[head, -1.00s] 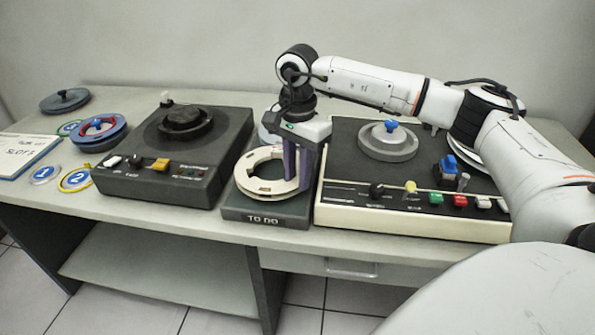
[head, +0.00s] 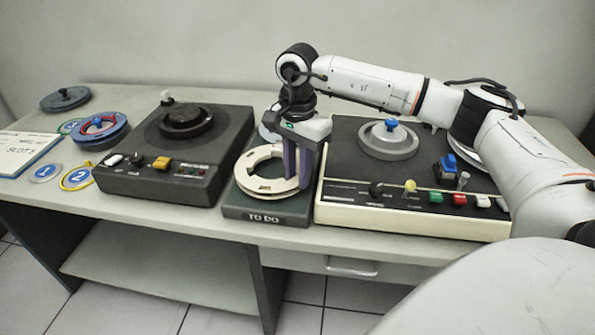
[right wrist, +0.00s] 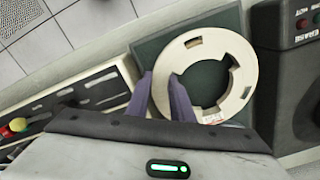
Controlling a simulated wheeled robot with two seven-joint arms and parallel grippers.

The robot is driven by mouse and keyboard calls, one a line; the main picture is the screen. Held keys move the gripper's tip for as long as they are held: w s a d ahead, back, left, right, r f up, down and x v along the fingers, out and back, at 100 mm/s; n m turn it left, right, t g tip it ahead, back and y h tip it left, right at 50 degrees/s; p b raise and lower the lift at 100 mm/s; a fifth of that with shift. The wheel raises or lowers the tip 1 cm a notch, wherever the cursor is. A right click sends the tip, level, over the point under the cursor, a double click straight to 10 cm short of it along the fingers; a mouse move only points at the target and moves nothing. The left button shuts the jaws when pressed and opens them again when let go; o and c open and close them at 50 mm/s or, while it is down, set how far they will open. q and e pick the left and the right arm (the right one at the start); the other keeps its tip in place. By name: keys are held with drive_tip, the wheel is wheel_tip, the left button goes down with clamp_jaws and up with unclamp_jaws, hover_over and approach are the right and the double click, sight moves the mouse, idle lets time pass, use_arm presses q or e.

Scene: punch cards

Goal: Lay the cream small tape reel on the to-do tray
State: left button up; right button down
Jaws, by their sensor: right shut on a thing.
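The cream small tape reel (head: 250,178) is a flat ring with a wide open centre. It lies flat over the to-do tray (head: 265,216), a dark green-grey tray with a "TO DO" label on its front edge. My right gripper (head: 298,184) points down at the reel's right side and is shut on its rim. In the right wrist view the two purple-grey fingers (right wrist: 163,100) straddle the band of the reel (right wrist: 236,55), with the tray (right wrist: 150,45) beneath. Whether the reel fully touches the tray cannot be told. My left gripper is not in view.
A dark tape deck (head: 195,130) stands close on the tray's left. A cream-edged deck (head: 345,212) with coloured buttons stands close on its right. Several reels and rings lie at the far left beside a sign (head: 25,152).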

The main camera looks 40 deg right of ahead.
drive_tip(key=shift+f+b, duration=0.4)
drive_tip(key=shift+f, duration=0.2)
idle(0.5)
idle(0.7)
drive_tip(key=shift+f, duration=0.7)
drive_tip(key=c, duration=1.5)
unclamp_jaws()
drive_tip(key=shift+b, duration=0.3)
drive_tip(key=c, duration=0.3)
drive_tip(key=shift+c, duration=0.2)
